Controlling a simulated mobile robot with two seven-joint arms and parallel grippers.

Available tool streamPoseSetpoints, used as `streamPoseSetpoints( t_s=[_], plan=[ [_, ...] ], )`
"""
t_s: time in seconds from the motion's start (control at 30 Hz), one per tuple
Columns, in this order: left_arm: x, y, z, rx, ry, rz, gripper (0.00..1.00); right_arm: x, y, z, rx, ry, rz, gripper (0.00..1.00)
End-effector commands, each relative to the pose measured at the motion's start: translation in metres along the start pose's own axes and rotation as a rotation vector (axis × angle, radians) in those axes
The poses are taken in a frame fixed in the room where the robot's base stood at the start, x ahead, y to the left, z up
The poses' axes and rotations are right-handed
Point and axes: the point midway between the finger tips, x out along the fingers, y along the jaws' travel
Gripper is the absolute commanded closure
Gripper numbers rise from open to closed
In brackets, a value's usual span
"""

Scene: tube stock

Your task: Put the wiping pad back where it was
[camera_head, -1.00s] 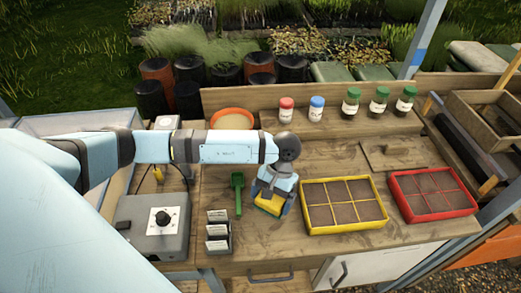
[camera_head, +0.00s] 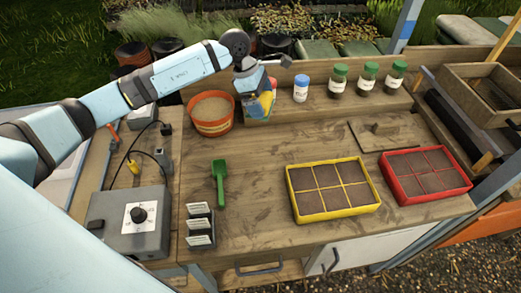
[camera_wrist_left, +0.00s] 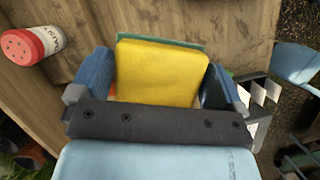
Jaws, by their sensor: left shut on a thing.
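The wiping pad (camera_wrist_left: 160,75) is a yellow block with a green edge, and in the left wrist view it sits between the two blue fingers. My left gripper (camera_head: 257,98) is shut on it. In the head view the gripper is at the back of the bench, beside the orange-rimmed pot (camera_head: 211,112) and left of the blue-capped jar (camera_head: 301,88). The red-capped jar (camera_wrist_left: 32,45) shows in the left wrist view, apart from the pad, and is mostly hidden behind the gripper in the head view. Whether the pad touches the bench is unclear. My right gripper is not in view.
A green scoop (camera_head: 220,182) lies on the bench. A yellow tray (camera_head: 333,215) and a red tray (camera_head: 428,200) stand at the right, with a wooden board (camera_head: 383,134) behind. Several green-capped jars line the back ledge. A grey box with a knob (camera_head: 130,222) is at left. The bench middle is clear.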

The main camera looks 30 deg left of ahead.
Motion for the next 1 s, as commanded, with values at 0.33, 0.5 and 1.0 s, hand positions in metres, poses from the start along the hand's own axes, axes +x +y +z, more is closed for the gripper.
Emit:
streamPoseSetpoints(
  t_s=[0.33, 0.5, 1.0],
  plan=[
    [0.082, -0.002, -0.034, -0.004, 0.002, -0.006, 0.27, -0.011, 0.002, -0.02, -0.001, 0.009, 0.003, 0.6],
    [0.119, -0.002, -0.049, -0.002, 0.001, -0.005, 0.27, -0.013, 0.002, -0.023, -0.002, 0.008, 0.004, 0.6],
    [0.172, -0.002, -0.071, -0.001, 0.001, -0.005, 0.27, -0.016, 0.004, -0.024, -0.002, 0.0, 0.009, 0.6]
  ],
)
